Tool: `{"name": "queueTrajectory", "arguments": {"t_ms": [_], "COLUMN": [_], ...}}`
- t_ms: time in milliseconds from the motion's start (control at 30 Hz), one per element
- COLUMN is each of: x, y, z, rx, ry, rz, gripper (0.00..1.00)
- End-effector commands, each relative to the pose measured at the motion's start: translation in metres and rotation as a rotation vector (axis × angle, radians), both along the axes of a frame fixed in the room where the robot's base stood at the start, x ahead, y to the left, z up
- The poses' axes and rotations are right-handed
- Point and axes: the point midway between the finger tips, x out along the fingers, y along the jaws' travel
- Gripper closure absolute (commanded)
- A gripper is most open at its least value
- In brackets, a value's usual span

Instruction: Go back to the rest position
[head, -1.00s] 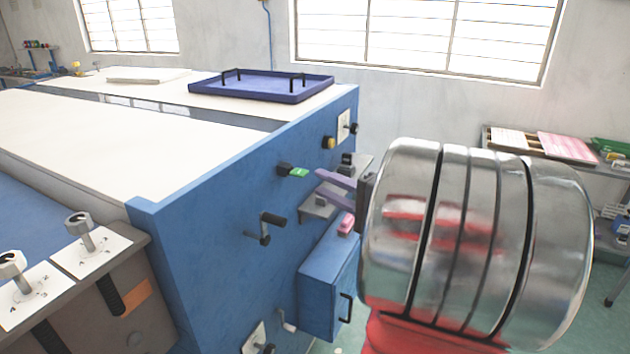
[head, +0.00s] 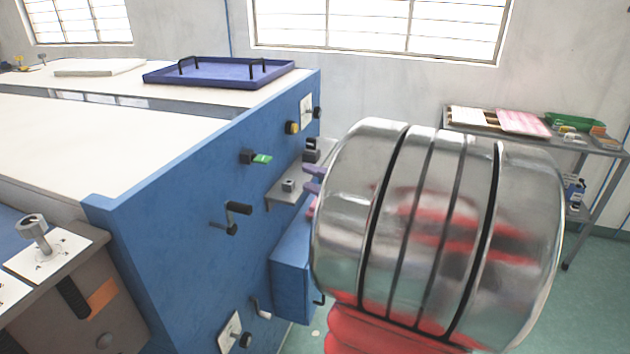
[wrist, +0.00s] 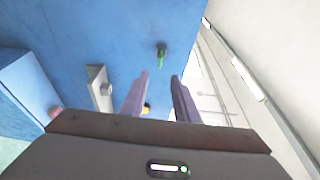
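My gripper (wrist: 160,77) shows in the wrist view as two purple fingers, held apart with nothing between them. In the head view the tips of my gripper (head: 313,180) show just left of my shiny metal arm, which hides most of the hand. The fingers are in front of the blue machine (head: 180,215), near its small grey shelf (head: 283,190).
A crank handle (head: 236,210) and a blue box (head: 292,280) stick out from the machine's side. A blue tray (head: 215,72) lies on its top. A metal table (head: 600,146) with trays stands at the right. Green floor is open at the lower right.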

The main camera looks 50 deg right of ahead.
Motion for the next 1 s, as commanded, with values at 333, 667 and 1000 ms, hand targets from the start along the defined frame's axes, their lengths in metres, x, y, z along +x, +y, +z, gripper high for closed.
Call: {"name": "queueTrajectory", "arguments": {"t_ms": [333,667,1000], "x": [0.000,0.004,0.031], "y": [0.000,0.007,0.108], "z": [0.000,-0.003,-0.063], "rx": [0.000,-0.006,-0.146], "ry": [0.000,0.019,0.326], "rz": [0.000,0.018,0.271], "gripper": [0.72,0.72,0.72]}}
